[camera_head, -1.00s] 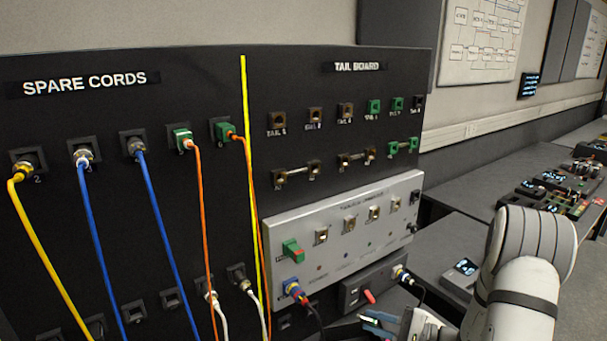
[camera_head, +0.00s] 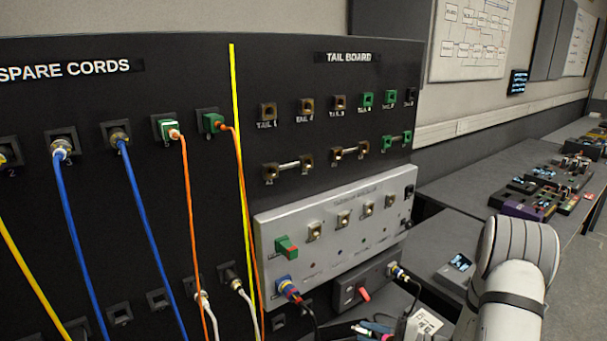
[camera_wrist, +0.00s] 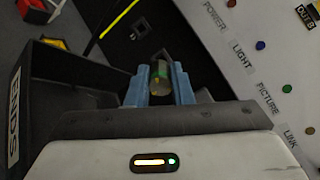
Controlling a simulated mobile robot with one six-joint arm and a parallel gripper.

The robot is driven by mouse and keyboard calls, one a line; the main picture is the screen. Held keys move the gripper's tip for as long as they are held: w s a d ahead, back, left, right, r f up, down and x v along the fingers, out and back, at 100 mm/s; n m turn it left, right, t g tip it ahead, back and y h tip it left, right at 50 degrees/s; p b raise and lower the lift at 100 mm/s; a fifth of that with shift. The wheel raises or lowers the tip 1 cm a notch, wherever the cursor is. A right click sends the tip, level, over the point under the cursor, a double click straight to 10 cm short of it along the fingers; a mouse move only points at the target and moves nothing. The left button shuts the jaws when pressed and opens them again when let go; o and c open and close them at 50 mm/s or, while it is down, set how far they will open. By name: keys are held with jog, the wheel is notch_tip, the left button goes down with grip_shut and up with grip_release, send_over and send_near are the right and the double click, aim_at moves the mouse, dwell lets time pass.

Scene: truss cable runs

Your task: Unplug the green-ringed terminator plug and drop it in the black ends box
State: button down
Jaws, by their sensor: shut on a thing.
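In the wrist view my gripper (camera_wrist: 159,88) has its blue fingers closed around a short grey plug (camera_wrist: 135,96) with a green ring. The plug is clear of any socket that I can see. The black ends box (camera_wrist: 85,60), with a white ENDS label (camera_wrist: 14,115), stands at the left of the wrist view, beside my fingers. The plug is not over the open middle of the box.
The silver panel (camera_head: 330,262) carries a green plug (camera_head: 286,247) and several sockets. A cable with a blue plug (camera_head: 288,287) sits below it. Orange, blue and yellow cords hang from the black board (camera_head: 90,110). A desk with equipment (camera_head: 545,190) runs along the right.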

jog(key=c, duration=1.2)
grip_release()
jog(key=b+v, duration=0.2)
jog(key=v, duration=0.6)
jog(key=shift+a, duration=0.1)
